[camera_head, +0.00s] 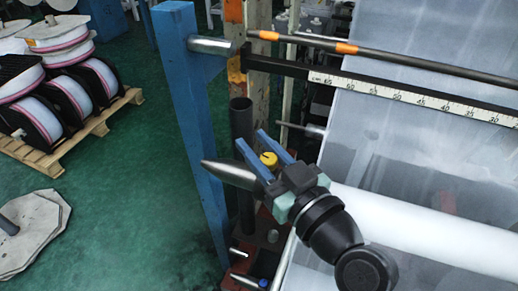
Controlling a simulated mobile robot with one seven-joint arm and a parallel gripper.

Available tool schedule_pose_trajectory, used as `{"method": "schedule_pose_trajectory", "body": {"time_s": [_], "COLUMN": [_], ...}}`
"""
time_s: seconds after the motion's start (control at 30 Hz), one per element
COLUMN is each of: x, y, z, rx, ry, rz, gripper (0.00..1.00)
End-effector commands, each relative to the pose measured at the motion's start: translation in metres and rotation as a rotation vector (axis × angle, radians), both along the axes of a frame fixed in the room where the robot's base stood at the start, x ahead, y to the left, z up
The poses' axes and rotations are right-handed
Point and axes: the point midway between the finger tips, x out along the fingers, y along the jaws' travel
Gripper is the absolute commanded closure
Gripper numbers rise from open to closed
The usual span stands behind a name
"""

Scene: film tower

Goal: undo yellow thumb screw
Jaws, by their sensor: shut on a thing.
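The yellow thumb screw (269,159) is a small round knob in the middle of the head camera view, beside the blue upright post. My gripper (254,142) reaches to it from the lower right, its two blue fingers pointing up and left. The knob shows between the fingers, and the gripper is shut on it. The fingers hide part of the knob's sides and what it is screwed into.
A grey metal cone (232,175) points left just below the fingers. The blue post (195,130) and a dark upright tube (242,150) stand close by. A white film roll (420,228) and ruler bar (420,98) lie right. Green floor at left is partly clear.

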Motion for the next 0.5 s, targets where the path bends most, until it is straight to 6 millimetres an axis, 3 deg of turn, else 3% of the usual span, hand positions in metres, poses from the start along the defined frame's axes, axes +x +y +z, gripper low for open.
{"method": "schedule_pose_trajectory", "body": {"time_s": [0.37,0.4,0.5], "x": [0.0001,0.0001,0.0001], "y": [0.0003,0.0003,0.0003], "z": [0.0009,0.0009,0.0008], "rx": [0.001,0.001,0.001], "ry": [-0.002,-0.002,-0.002], "rz": [0.003,0.003,0.003], "gripper": [1.0,0.62,0.44]}}
